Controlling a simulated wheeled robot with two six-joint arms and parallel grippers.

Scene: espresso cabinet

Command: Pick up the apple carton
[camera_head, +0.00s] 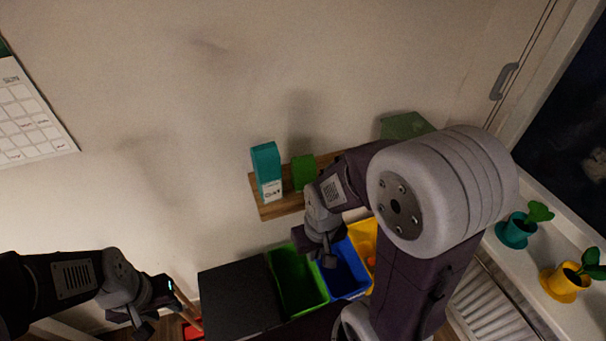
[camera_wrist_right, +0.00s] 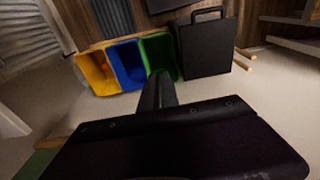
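A tall teal carton (camera_head: 266,165) with a white label stands at the left end of a wooden wall shelf (camera_head: 280,208). A smaller green carton or box (camera_head: 303,172) stands to its right. I cannot read a label that tells which is the apple carton. My right gripper (camera_head: 325,250) hangs below and right of the shelf, over the bins, apart from both cartons. Its dark fingers (camera_wrist_right: 160,92) show in the right wrist view with nothing visible held; their opening is unclear. My left gripper (camera_head: 153,312) is low at the left, far from the shelf; its opening is unclear.
Green (camera_head: 298,283), blue (camera_head: 345,272) and yellow (camera_head: 362,240) bins stand below the shelf, beside a black cabinet (camera_head: 238,298). A green box (camera_head: 404,126) is behind my right arm. Potted plants (camera_head: 517,228) line the right sill.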

